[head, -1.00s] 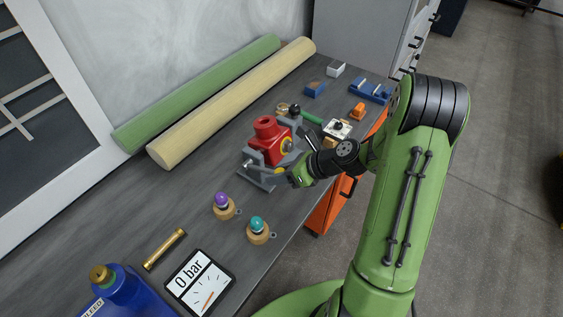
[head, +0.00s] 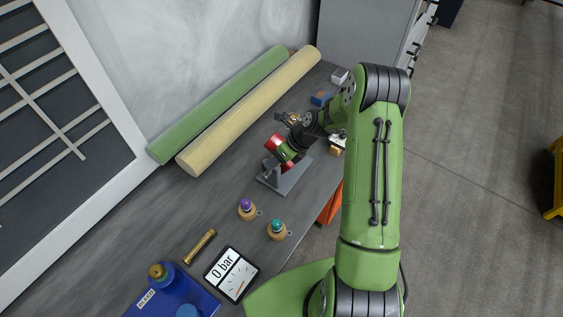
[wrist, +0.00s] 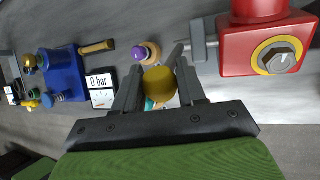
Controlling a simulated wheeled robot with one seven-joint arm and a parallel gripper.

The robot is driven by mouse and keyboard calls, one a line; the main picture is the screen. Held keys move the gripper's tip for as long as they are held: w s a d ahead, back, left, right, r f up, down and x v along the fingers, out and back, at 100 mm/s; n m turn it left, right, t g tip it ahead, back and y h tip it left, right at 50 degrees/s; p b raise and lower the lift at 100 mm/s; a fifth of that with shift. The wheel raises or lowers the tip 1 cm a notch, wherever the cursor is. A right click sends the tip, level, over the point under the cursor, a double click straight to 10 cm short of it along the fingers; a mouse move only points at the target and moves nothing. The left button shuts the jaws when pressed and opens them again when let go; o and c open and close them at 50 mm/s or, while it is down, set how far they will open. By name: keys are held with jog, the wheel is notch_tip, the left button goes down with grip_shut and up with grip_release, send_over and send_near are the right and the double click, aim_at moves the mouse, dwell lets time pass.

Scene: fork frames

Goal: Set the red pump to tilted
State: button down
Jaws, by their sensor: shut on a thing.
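The red pump (head: 275,143) leans over on its grey stand (head: 286,181) in the head view, its top toward the wall. In the wrist view the pump (wrist: 262,48) is close at the right, with a grey knob in a yellow ring (wrist: 277,56). My gripper (wrist: 158,72) is shut on a yellow cylindrical grip (wrist: 159,81) to the left of the pump. A grey bar reaches from the pump toward the fingers; whether it joins the grip is hidden. In the head view my wrist covers part of the pump and the fingertips are hard to make out.
A purple knob (head: 246,206) and a teal knob (head: 276,228) stand on the near table. A pressure gauge reading 0 bar (head: 230,273), a brass rod (head: 200,246) and a blue device (head: 172,292) lie nearer. Two long rolls (head: 254,108) lie along the wall.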

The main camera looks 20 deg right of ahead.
jog(key=w+a+g+p, duration=0.1)
jog(key=w+a+p, duration=0.1)
jog(key=w+a, duration=0.2)
jog(key=shift+w+r+h, duration=0.35)
jog(key=shift+w+h, duration=0.05)
jog(key=shift+w, duration=0.3)
jog(key=c, duration=1)
grip_release()
jog(key=shift+f, duration=0.1)
jog(key=o, duration=0.3)
jog(key=shift+w+a, duration=0.1)
jog(key=b+v, duration=0.1)
jog(key=v, duration=1.4)
jog(key=shift+r, duration=0.35)
